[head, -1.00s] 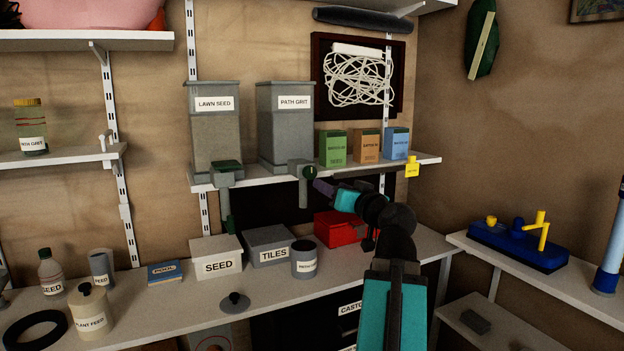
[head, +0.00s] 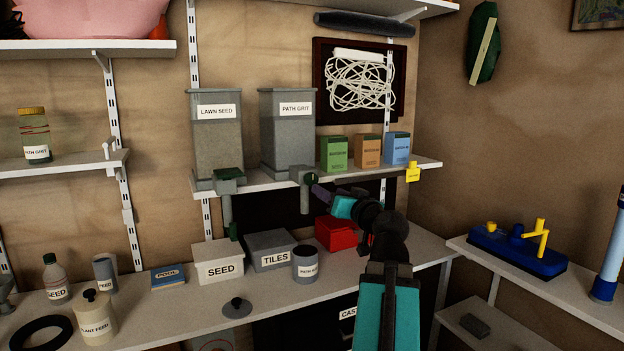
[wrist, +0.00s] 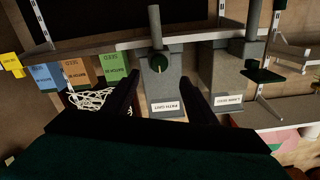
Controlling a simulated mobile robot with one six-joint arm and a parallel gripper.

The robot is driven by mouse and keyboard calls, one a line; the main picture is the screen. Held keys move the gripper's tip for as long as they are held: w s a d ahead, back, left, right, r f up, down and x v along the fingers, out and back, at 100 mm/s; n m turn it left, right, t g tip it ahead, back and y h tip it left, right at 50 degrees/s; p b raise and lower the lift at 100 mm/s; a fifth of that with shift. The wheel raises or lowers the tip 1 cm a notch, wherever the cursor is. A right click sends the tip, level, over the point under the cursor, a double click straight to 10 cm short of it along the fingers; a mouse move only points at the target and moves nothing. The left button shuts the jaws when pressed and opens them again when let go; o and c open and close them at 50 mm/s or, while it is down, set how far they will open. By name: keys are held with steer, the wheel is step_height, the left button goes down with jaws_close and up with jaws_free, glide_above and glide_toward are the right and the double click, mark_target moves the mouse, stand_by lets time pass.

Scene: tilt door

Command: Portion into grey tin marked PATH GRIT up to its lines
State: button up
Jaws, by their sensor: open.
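The grey tin marked PATH GRIT (head: 305,265) stands upright and open-topped on the bench; its lines and contents cannot be made out. Above it on the shelf is the tall grey PATH GRIT hopper (head: 288,140), with a spout (head: 303,198) pointing down over the tin. In the wrist view my two fingers (wrist: 160,78) stand apart either side of the knob, with no contact visible.
The LAWN SEED hopper (head: 217,140) with its own spout is to the left. The TILES box (head: 270,251), SEED box (head: 218,262) and red box (head: 336,233) surround the tin. A dark knobbed lid (head: 235,307) lies on the bench. Small cartons (head: 367,150) line the shelf.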

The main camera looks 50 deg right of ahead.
mark_target(312, 181)
steer(key=shift+p+x, duration=5.2)
steer(key=shift+x, duration=0.55)
steer(key=shift+c, duration=0.6)
steer(key=c, duration=0.9)
steer(key=shift+a, duration=0.25)
steer(key=shift+c, duration=0.2)
steer(key=shift+d+r, duration=0.1)
steer(key=shift+d, duration=0.05)
